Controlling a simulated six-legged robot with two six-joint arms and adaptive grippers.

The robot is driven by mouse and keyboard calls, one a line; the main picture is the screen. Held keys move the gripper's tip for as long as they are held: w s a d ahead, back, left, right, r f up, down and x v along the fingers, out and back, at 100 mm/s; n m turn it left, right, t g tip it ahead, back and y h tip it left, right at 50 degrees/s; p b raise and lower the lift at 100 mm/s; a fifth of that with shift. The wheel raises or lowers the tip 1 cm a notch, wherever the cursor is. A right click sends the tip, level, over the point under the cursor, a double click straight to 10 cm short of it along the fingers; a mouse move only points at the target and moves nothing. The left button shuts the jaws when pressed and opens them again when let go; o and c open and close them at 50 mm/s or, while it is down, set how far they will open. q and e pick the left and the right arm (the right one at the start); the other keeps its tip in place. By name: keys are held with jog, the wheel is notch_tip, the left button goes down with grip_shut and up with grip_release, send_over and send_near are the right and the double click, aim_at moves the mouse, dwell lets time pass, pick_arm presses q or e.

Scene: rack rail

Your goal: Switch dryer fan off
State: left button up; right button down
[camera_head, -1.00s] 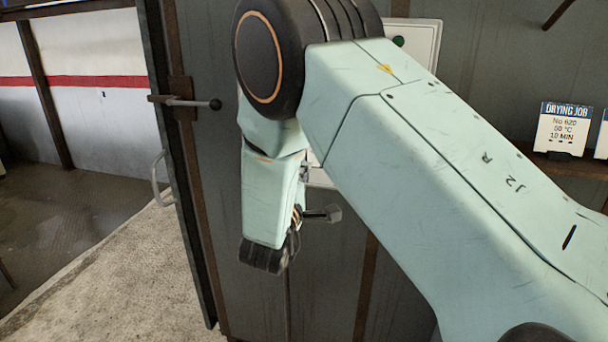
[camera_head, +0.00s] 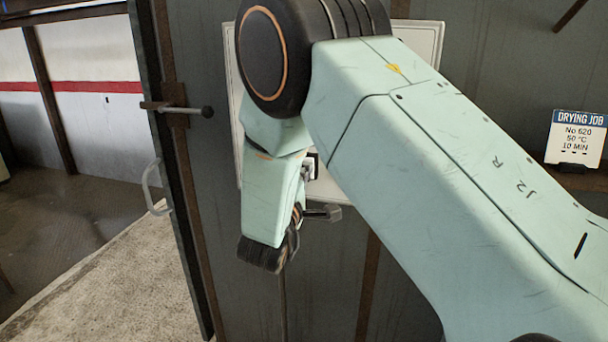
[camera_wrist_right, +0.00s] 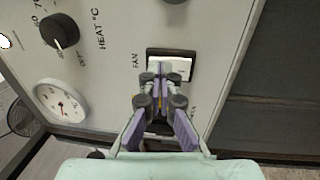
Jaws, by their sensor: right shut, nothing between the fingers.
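The dryer's pale control panel (camera_head: 420,38) is on the grey wall, largely hidden behind my right arm in the head view. In the right wrist view the panel (camera_wrist_right: 115,75) carries a white rocker switch (camera_wrist_right: 178,68) in a dark frame, with the word FAN to its left. My right gripper (camera_wrist_right: 157,72) is shut and empty, its fingertips over the left part of the switch. I cannot tell whether they touch it. In the head view my wrist hides most of this gripper. My left gripper is not in view.
A black HEAT °C knob (camera_wrist_right: 60,31) and a round gauge (camera_wrist_right: 61,102) sit left of the switch. A lever with a black knob (camera_head: 190,109) and a pale handle (camera_head: 152,187) are at the left. A drying job sign (camera_head: 575,138) stands at right.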

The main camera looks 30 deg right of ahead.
jog(key=shift+w+a+r, duration=0.1)
jog(key=shift+w+r, duration=0.05)
dwell(0.3)
jog(key=shift+w+d, duration=0.2)
jog(key=shift+d, duration=0.05)
jog(key=shift+a+r, duration=0.1)
jog(key=shift+s+p, duration=0.1)
jog(key=shift+p, duration=0.3)
